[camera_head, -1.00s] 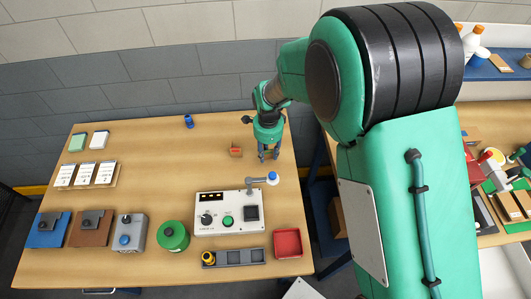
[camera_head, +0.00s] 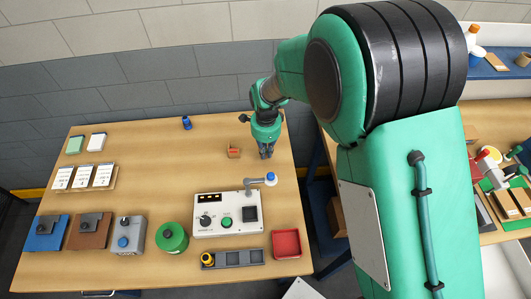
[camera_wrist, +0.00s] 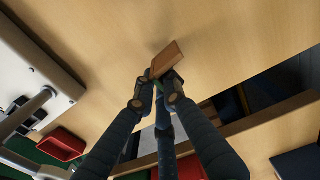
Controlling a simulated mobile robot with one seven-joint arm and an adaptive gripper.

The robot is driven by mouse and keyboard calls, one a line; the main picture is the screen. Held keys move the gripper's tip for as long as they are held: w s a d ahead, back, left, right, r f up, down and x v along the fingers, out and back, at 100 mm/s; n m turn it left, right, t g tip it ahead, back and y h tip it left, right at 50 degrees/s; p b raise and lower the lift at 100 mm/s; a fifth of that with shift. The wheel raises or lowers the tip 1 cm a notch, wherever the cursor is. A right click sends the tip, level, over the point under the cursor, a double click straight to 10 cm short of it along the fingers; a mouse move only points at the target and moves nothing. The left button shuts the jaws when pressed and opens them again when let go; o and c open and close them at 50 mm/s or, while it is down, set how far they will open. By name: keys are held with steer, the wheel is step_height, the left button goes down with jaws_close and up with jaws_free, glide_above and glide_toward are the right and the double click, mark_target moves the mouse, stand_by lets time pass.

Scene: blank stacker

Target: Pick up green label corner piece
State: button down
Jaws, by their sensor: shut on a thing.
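My gripper (camera_head: 266,153) is at the right part of the table, its fingers pointing down and drawn together. In the wrist view my gripper (camera_wrist: 158,86) has its fingertips closed on a small brown corner piece (camera_wrist: 166,59), which shows just past the tips. Its label colour cannot be made out clearly. In the head view the held piece is hidden by the fingers. A separate brown-orange piece with a reddish face (camera_head: 233,152) stands on the table to the left of my gripper, apart from it.
A white control panel (camera_head: 212,230) with a lamp arm (camera_head: 256,181) stands nearer on the table. A red tray (camera_head: 287,243) and a grey slotted tray (camera_head: 232,259) lie in front. A small blue item (camera_head: 187,122) is at the back. The table's right edge is close.

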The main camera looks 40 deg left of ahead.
step_height(320, 180, up, 9)
steer(key=p, duration=0.1)
stand_by(0.3)
